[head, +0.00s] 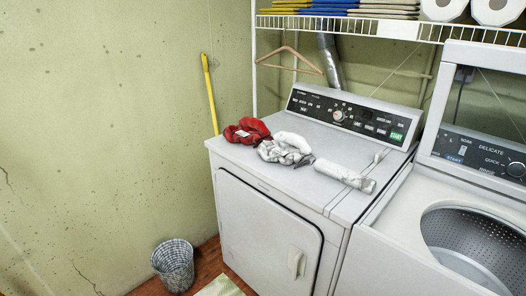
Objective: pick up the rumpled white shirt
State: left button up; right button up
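The rumpled white shirt (285,149) lies in a loose heap on top of the white dryer (228,150), near its front left part. It has greyish folds. A crumpled red cloth (246,131) lies just behind and left of it, very close or touching. Neither of my grippers shows in the head view.
An open washer (378,226) with an empty-looking drum stands to the right. A wire shelf (390,29) with folded cloths and paper rolls hangs above, with a hanger (290,62) below it. A wastebasket (173,265) and mat (219,287) are on the floor.

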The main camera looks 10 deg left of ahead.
aim_at(287, 148)
jog(key=i+j+z, duration=0.9)
